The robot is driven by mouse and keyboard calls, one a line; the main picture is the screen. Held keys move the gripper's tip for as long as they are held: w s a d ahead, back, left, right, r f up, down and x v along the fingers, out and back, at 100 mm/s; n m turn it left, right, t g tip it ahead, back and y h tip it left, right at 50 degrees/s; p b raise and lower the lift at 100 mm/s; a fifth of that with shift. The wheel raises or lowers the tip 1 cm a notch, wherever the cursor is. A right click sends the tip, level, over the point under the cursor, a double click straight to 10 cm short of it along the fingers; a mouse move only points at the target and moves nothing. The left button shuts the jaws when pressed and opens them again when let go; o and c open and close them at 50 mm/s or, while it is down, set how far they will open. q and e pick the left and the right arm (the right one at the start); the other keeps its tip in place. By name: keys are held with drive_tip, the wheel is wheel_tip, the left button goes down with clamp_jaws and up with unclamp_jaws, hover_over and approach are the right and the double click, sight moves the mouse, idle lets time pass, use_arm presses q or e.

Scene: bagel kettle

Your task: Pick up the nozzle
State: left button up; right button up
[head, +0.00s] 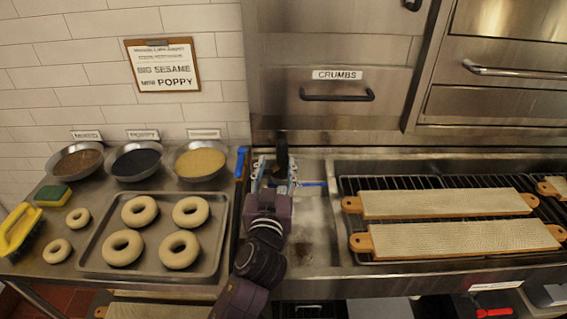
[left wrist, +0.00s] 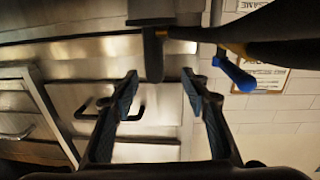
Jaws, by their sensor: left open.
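A dark, upright piece that looks like the nozzle (head: 282,152) stands at the back of the narrow steel section between the bagel tray and the rack. In the left wrist view it shows as a black rounded end (left wrist: 154,58) hanging from a dark horizontal pipe. My left gripper (head: 276,168) is open, its fingers pointing at the nozzle. In the left wrist view the fingertips (left wrist: 159,74) are on either side of the nozzle's end, with gaps visible. I cannot tell whether it lies between them in depth. My right gripper is out of view.
A blue handle (head: 240,163) stands left of my gripper, and another blue piece (head: 313,184) lies right. A bagel tray (head: 222,235) is at left, with bowls (head: 201,163) behind. Wooden-handled boards (head: 445,203) lie on the rack at right. A steel wall rises behind.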

sight(282, 155)
use_arm(q)
drive_tip(key=shift+w+d+r, duration=0.1)
drive_tip(key=shift+w, duration=0.2)
drive_tip(key=shift+w+d+p, duration=0.1)
drive_tip(key=shift+w+p, duration=0.25)
drive_tip(key=shift+w, duration=0.55)
drive_tip(key=w, duration=0.2)
drive_tip(key=w+d+f+p, duration=0.1)
drive_tip(key=shift+w, duration=0.85)
drive_tip(key=shift+c, duration=0.7)
clamp_jaws()
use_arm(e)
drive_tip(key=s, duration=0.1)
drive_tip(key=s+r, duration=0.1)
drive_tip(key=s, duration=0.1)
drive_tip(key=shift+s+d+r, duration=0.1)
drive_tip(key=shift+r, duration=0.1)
